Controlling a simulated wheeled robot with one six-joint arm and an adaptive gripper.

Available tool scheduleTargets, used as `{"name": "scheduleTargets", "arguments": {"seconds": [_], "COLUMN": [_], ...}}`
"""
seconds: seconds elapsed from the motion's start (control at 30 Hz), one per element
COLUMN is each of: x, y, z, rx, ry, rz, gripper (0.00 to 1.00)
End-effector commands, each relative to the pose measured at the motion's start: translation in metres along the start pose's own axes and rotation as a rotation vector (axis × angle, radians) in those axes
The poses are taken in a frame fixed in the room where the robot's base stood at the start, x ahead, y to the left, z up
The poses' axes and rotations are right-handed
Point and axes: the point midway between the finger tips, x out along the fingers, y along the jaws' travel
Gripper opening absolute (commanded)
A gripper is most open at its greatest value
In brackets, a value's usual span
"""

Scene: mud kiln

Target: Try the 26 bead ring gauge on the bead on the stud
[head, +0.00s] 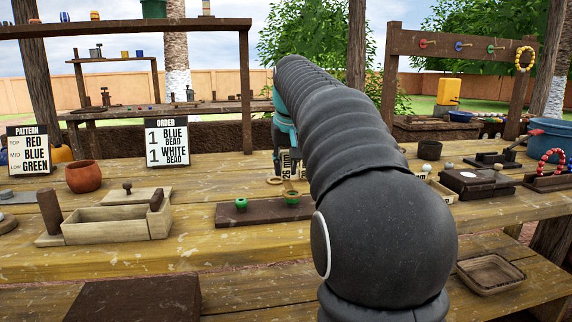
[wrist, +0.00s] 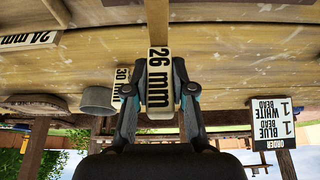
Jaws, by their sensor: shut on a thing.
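My gripper (head: 284,148) is shut on the 26 mm gauge (wrist: 160,88), whose pale label plate sits between the fingers in the wrist view. The gauge also shows in the head view (head: 287,165), upright above the bench. Its bar runs out of the wrist view's top edge, so its ring is not seen there. The studs are hidden.
A 30 mm gauge (wrist: 121,84) and a 24 mm gauge (wrist: 32,40) show in the wrist view. A wooden tray (head: 118,226) lies left of the board, and an order sign (head: 167,142) stands behind. My arm hides the bench right of the board.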

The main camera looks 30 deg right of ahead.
Motion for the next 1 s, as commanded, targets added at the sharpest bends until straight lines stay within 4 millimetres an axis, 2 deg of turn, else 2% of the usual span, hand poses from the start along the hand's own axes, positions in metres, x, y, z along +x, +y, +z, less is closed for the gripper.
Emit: {"name": "scheduleTargets", "arguments": {"seconds": [0.57,1.0], "x": [0.000,-0.015], "y": [0.000,0.000], "z": [0.000,-0.006], "rx": [0.000,0.000], "ry": [0.000,0.000], "rz": [0.000,0.000], "gripper": [0.00,0.00]}}
